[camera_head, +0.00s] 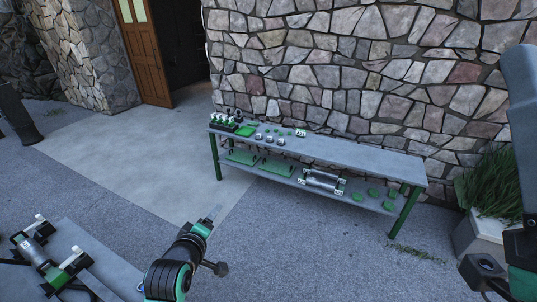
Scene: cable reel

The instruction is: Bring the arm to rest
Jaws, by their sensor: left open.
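My left arm rises from the bottom edge, and my left gripper (213,213) points up and away over the grey ground. It is open, with nothing seen in it, and it is apart from the workbench. Its two fingers overlap in this view. My right arm shows only in part at the right edge; its gripper is out of the picture. A reel-like device (40,252) with a silver cylinder and white and green end parts is at the lower left, apart from my left gripper.
A long grey workbench (350,160) with green legs stands against the stone wall (330,75). Small green and silver parts lie on its top. Its lower shelf holds silver cylinders (323,180) and green pieces. A planter (478,238) stands at the right. Open ground lies before the bench.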

